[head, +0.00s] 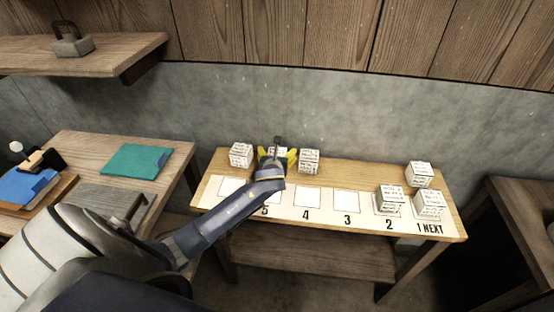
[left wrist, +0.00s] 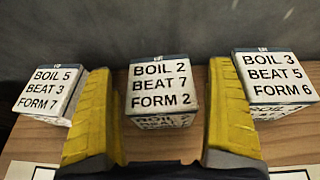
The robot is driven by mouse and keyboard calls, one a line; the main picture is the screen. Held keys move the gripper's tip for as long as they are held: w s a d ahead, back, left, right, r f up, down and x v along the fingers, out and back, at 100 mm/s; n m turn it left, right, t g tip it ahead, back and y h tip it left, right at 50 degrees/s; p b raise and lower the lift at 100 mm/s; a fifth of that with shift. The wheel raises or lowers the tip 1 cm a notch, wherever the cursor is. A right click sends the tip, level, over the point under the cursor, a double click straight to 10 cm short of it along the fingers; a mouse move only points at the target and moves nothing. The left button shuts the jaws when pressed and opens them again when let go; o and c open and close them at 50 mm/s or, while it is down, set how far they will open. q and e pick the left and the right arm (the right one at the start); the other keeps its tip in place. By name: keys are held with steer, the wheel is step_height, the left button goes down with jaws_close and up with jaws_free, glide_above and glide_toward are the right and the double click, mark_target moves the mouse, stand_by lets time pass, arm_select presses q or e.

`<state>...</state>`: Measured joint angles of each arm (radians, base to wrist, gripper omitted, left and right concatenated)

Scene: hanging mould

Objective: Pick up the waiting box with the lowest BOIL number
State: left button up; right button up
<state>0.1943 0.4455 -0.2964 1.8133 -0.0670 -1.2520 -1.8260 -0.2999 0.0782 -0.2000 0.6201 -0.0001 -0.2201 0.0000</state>
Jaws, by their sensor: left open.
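My left gripper (head: 277,156) is open over the back of the bench, its yellow fingers on either side of the middle white box. In the left wrist view this box (left wrist: 162,90) reads BOIL 2, BEAT 7, FORM 2. It sits between the fingers (left wrist: 163,115); I cannot tell whether they touch it. The left box (left wrist: 52,90) reads BOIL 5, BEAT 3, FORM 7, and it also shows in the head view (head: 241,154). The right box (left wrist: 275,78) reads BOIL 3, BEAT 5, FORM 6, and shows in the head view (head: 308,161). My right gripper is not in view.
The wooden bench (head: 380,173) carries a white strip with numbered squares (head: 308,197). Boxes stand at squares 2 (head: 389,198) and 1 (head: 428,205); another box (head: 419,174) is behind them. Squares 3 and 4 are bare. A side table with a teal folder (head: 137,161) is at left.

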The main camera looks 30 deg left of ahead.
arm_select(q)
steer(key=shift+c, duration=0.6)
steer(key=c, duration=1.3)
steer(key=shift+r, duration=0.1)
